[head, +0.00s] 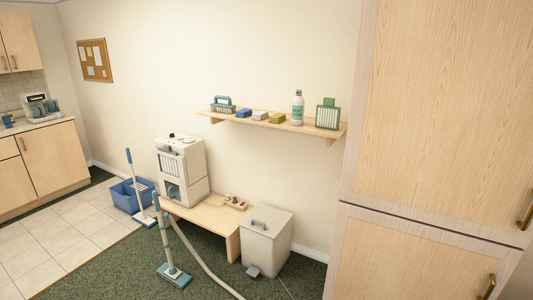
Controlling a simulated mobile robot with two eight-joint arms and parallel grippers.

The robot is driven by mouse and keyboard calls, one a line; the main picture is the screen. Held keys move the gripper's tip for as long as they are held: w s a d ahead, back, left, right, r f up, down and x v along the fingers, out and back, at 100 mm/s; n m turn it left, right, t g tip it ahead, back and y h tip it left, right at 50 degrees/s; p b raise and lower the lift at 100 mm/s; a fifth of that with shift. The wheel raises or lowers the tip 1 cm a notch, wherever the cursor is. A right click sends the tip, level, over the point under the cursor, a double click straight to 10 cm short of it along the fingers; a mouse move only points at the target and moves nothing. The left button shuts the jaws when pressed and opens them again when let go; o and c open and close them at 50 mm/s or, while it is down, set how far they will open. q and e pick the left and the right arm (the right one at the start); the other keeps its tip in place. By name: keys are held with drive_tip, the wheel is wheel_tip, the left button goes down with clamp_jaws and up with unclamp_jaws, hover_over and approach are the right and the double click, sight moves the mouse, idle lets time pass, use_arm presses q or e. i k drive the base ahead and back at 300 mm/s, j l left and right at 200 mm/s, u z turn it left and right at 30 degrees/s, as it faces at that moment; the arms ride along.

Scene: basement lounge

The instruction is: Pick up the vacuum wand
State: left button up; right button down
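The vacuum wand (166,240) stands nearly upright in front of a low wooden bench, left of the middle. It has a teal grip at the top, a teal and pale tube, and a flat teal floor head (173,275) resting on the green carpet. A pale grey hose (200,260) runs beside it, curving down and right to the bottom edge of the picture. Whether the upper part of the wand touches the bench is hard to tell. Neither of my grippers is in view.
The low bench (205,215) carries a white boxy machine (181,170). A pedal bin (266,242) stands right of it, and a blue bucket (124,196) with a mop (136,185) left. A tall cabinet (440,130) fills the right. Carpet in front is mostly clear.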

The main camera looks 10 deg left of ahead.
sight(168, 271)
drive_tip(key=i+j+z, duration=0.25)
drive_tip(key=i+j, duration=0.15)
drive_tip(key=j, duration=0.25)
drive_tip(key=i+j+z, duration=0.15)
drive_tip(key=j, duration=0.2)
drive_tip(key=i+j, duration=0.15)
drive_tip(key=j, duration=0.2)
drive_tip(key=i+j+z, duration=0.1)
drive_tip(key=i+j, duration=0.25)
drive_tip(key=j, duration=0.3)
drive_tip(key=i+j, duration=0.15)
drive_tip(key=j, duration=0.25)
drive_tip(key=i+j, duration=0.2)
drive_tip(key=j, duration=0.15)
drive_tip(key=i+j, duration=0.15)
drive_tip(key=j, duration=0.25)
drive_tip(key=i+j+z, duration=0.1)
drive_tip(key=j, duration=0.3)
drive_tip(key=i+j, duration=0.25)
drive_tip(key=j, duration=0.15)
drive_tip(key=i+j, duration=0.15)
drive_tip(key=j, duration=0.25)
drive_tip(key=i+j, duration=0.15)
drive_tip(key=j, duration=0.25)
